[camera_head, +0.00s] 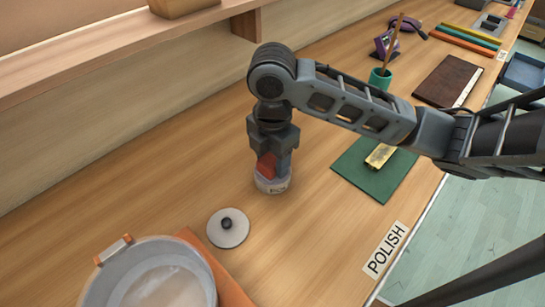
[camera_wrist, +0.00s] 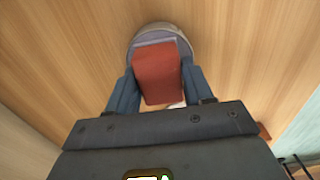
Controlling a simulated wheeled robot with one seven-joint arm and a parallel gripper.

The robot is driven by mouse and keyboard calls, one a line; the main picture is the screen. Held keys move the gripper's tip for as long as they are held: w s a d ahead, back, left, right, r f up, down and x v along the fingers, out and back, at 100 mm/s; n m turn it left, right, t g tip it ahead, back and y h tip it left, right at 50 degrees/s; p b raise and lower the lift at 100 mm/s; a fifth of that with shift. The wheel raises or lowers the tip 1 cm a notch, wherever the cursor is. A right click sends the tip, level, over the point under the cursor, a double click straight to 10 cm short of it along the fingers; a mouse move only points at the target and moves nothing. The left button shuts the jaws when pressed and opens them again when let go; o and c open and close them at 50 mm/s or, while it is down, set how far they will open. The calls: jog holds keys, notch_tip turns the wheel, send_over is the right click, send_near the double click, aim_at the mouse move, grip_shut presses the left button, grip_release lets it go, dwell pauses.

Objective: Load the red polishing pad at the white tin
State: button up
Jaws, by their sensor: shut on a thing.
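My gripper (camera_head: 272,160) points down over the white tin (camera_head: 272,186), which stands on the wooden bench and carries dark lettering. The red polishing pad (camera_head: 265,165) is between my fingers, with its lower end at the tin's open top. In the wrist view, my gripper (camera_wrist: 157,90) is shut on the red pad (camera_wrist: 157,75), one blue-grey finger on each side. The tin (camera_wrist: 160,33) shows as a round pale rim around the pad's far end. The fingers hide part of the tin, and I cannot tell whether the pad touches its contents.
A pot (camera_head: 150,270) stands on an orange mat (camera_head: 230,285), with its round lid (camera_head: 228,227) beside it. A green mat (camera_head: 385,185) holds a brass-coloured block (camera_head: 380,156). A POLISH label (camera_head: 386,248) lies near the front edge. A shelf (camera_head: 100,45) runs along the back.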

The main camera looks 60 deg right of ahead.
aim_at(273, 158)
jog(key=shift+r+p, duration=0.65)
jog(key=shift+r, duration=2.85)
